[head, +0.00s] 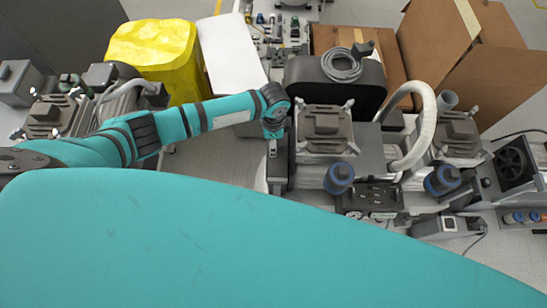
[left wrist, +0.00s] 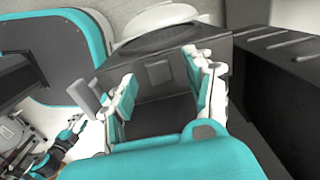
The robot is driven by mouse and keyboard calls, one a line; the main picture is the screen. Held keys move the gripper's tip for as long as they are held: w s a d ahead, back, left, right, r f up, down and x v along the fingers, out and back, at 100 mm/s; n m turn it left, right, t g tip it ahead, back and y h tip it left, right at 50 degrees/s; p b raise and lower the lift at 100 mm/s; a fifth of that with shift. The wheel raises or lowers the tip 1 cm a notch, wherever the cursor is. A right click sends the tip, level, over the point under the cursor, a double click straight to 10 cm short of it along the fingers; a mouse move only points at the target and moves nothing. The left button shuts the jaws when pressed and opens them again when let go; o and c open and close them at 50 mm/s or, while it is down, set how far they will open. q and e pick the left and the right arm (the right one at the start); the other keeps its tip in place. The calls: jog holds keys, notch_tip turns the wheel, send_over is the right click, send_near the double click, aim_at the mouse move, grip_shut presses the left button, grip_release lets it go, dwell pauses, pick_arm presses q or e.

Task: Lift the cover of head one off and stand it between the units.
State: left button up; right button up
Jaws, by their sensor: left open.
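I cannot tell which is head one. My left arm reaches across the gap between the units, its wrist pointing down just left of the middle cover. In the left wrist view my left gripper (left wrist: 165,85) is open and empty, with a dark grey panel (left wrist: 158,108) behind its fingers. My right gripper is out of view.
Blue-capped canisters (head: 339,177) (head: 443,179) stand in front of the covers. A thick pale hose (head: 424,125) arches between them. A black tank (head: 310,85) with a coiled cable (head: 342,66), cardboard boxes (head: 435,40) and a yellow bag (head: 155,55) are behind. Bare floor (head: 212,150) shows between the units.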

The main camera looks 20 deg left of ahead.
pick_arm(q)
jog(key=shift+f, duration=0.9)
jog(key=shift+c, duration=0.3)
grip_shut()
jog(key=shift+r, duration=0.1)
